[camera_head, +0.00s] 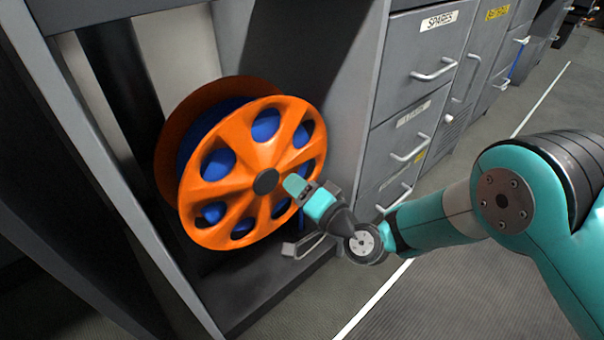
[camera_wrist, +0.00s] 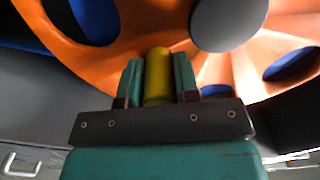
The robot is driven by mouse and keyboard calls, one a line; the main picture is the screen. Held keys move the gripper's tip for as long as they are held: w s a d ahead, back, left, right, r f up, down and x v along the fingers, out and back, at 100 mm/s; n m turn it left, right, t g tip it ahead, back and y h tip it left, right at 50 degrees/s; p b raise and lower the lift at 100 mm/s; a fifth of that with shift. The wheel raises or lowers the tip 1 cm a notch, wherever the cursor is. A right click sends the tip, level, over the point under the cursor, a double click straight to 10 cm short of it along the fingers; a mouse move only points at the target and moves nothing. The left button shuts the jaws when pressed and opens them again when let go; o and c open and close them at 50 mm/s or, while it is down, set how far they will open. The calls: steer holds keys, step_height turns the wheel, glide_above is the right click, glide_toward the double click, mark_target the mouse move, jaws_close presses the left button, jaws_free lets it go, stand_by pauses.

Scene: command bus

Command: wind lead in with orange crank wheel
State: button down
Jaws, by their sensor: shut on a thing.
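The orange crank wheel (camera_head: 225,190) stands upright in the open bay of a grey cabinet, with a dark round hub and several oval openings. Blue lead (camera_head: 212,165) shows wound behind it through the openings. In the wrist view the wheel (camera_wrist: 130,20) fills the top, with its grey hub (camera_wrist: 228,22) right of centre. My gripper (camera_head: 296,186) is at the wheel's face, just right of the hub. In the wrist view its teal fingers (camera_wrist: 158,80) are shut on a yellow crank handle (camera_wrist: 157,70). In the head view the handle is hidden by my gripper.
Grey drawers with metal handles (camera_head: 434,70) stand right of the bay, one labelled SPARES. A grey post (camera_head: 130,190) edges the bay on the left. A small grey plug (camera_head: 290,249) sits below my gripper. The floor (camera_head: 450,290) at right is clear.

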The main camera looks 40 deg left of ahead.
mark_target(265, 206)
steer(key=m+p, duration=0.1)
steer(key=m, duration=0.1)
steer(key=s+f+m, duration=0.1)
steer(key=shift+s+a+f+m+p, duration=0.1)
steer(key=shift+s+f+m+p, duration=0.1)
steer(key=shift+f+m+p, duration=0.15)
steer(key=m, duration=0.1)
steer(key=s+m+p, duration=0.1)
steer(key=m, duration=0.1)
steer(key=shift+s+a+f, duration=0.2)
steer(key=shift+f, duration=0.15)
steer(key=s+m, duration=0.1)
steer(key=m+p, duration=0.1)
steer(key=m, duration=0.1)
steer(key=shift+s+a+f, duration=0.2)
steer(key=shift+s+f, duration=0.1)
steer(key=shift+s, duration=0.1)
steer(key=shift+s+a+m+p, duration=0.2)
steer(key=shift+s+m+p, duration=0.6)
steer(key=shift+m, duration=0.75)
steer(key=shift+s, duration=0.1)
steer(key=c, duration=1.1)
jaws_free()
